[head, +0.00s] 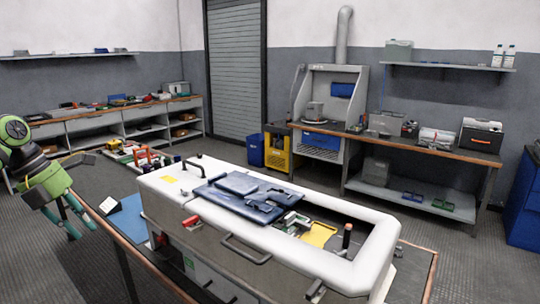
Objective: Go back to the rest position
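My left gripper (84,232) hangs at the left edge of the head view, with a green body and two teal fingers pointing down. The fingertips are apart and nothing shows between them. It is to the left of the workbench (130,222), clear of the objects there. My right gripper is not in view. The large white and grey housing (180,193) stands on the bench with its top partly open. Dark blue panels (240,184) lie across the top.
Inside the opening are a yellow part (318,234) and an upright dark-topped cylinder (346,236). A red-handled item (150,155) lies behind the housing's left end. Side benches (425,148) line the walls.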

